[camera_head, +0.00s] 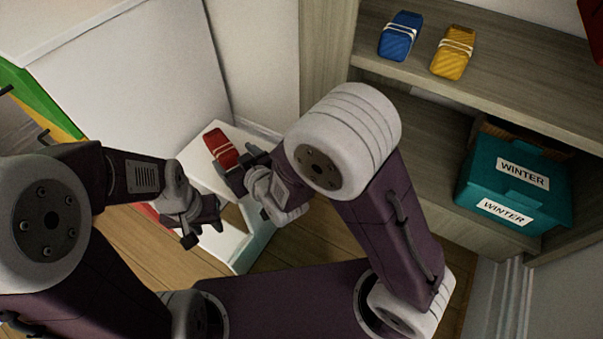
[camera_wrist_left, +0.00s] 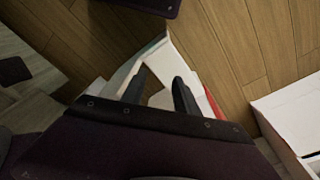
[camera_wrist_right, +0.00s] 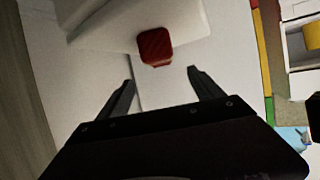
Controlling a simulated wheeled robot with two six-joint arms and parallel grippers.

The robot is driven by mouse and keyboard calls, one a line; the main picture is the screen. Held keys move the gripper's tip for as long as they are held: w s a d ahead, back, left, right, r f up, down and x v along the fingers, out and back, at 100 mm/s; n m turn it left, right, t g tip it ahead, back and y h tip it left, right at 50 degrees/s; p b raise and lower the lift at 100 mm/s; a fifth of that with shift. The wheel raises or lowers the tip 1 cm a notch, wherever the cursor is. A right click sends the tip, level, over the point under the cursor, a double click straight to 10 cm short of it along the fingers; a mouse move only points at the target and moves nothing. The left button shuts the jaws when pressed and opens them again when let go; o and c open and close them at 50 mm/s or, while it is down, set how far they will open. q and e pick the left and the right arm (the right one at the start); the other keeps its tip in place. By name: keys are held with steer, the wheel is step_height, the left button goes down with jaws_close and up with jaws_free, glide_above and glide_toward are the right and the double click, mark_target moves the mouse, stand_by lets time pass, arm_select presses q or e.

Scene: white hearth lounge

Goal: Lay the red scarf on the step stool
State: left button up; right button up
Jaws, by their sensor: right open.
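The red scarf (camera_head: 221,148), a small folded bundle with pale bands, appears to lie on the white top of the step stool (camera_head: 212,181). In the right wrist view the scarf (camera_wrist_right: 155,46) shows at the edge of a white surface (camera_wrist_right: 186,22), ahead of the fingertips. My right gripper (camera_head: 246,167) is open and empty beside the scarf, with a gap between them in the wrist view (camera_wrist_right: 160,82). My left gripper (camera_head: 205,231) is lower, near the stool's front side. In its own view (camera_wrist_left: 158,92) its fingers are apart with nothing between them.
A shelf (camera_head: 500,90) at the right holds a blue folded bundle (camera_head: 400,36) and a yellow one (camera_head: 453,52). A teal box (camera_head: 513,190) labelled WINTER sits on the lower shelf. A white panel (camera_head: 130,70) stands behind the stool. Wooden floor (camera_head: 150,255) is bare below.

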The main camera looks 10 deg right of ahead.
steer(key=d+f+m+g+h, duration=0.2)
steer(key=d+f+g+h, duration=0.1)
steer(key=d, duration=0.7)
steer(key=s+d+f+m+g+h, duration=0.15)
steer(key=s+d+g, duration=0.25)
steer(key=s+d, duration=0.45)
steer(key=s+d+f+m+g+h, duration=0.1)
steer(key=s+d+m+g+h, duration=0.15)
steer(key=s+d, duration=0.55)
step_height(320, 180, up, 45)
steer(key=w+d+p, duration=0.1)
steer(key=p, duration=4.4)
steer(key=shift+w+f+g+y, duration=0.2)
steer(key=shift+w+g+y, duration=0.1)
steer(key=shift+g, duration=0.15)
steer(key=shift+s+d, duration=0.1)
